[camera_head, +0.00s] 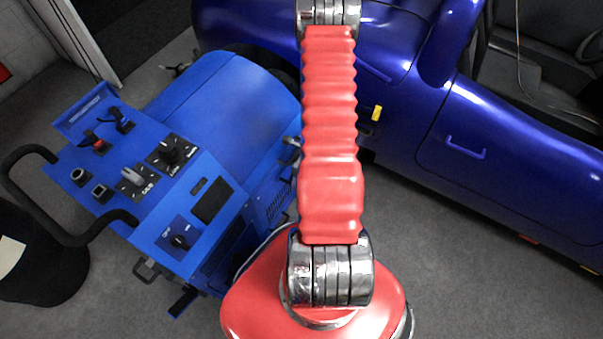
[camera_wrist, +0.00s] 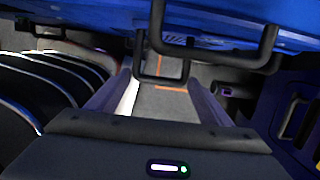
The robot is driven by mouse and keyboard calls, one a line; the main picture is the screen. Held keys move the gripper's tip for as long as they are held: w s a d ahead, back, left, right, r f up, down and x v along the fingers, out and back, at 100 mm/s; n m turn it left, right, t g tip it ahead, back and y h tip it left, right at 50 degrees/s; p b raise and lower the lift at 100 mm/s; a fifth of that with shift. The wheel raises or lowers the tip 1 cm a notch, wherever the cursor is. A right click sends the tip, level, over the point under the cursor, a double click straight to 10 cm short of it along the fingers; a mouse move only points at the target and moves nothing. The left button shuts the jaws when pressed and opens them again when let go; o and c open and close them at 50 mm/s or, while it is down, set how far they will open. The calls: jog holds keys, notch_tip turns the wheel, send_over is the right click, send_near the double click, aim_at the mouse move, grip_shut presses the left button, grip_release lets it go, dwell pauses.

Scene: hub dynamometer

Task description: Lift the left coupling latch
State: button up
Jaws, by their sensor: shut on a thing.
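In the wrist view, my gripper (camera_wrist: 160,100) reaches forward with one finger on each side of a small black loop (camera_wrist: 160,77). The loop sits between the fingertips and looks like the left coupling latch. My gripper is shut on it; the exact contact is dark and hard to make out. In the head view, a small black loop (camera_head: 146,271) shows low on the blue dynamometer unit (camera_head: 215,110). My gripper does not show in the head view, where my red arm covers the middle.
A large black handle (camera_head: 72,238) juts from the unit's left side; a wide black handle also hangs above my gripper in the wrist view (camera_wrist: 215,53). A blue car (camera_head: 520,160) stands to the right. Grey floor (camera_head: 480,275) is clear at lower right.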

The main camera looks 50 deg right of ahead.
jog(key=shift+s, duration=0.15)
jog(key=o, duration=1.5)
jog(key=shift+r, duration=0.15)
jog(key=shift+s+d+r, duration=0.1)
jog(key=shift+s+r, duration=0.25)
jog(key=shift+r, duration=1.85)
jog(key=shift+s+r, duration=0.3)
jog(key=shift+r, duration=1.95)
jog(key=shift+s+d+r, duration=0.1)
jog(key=shift+s+r, duration=0.25)
jog(key=shift+r, duration=1.85)
jog(key=shift+a+n, duration=0.1)
jog(key=shift+n, duration=0.2)
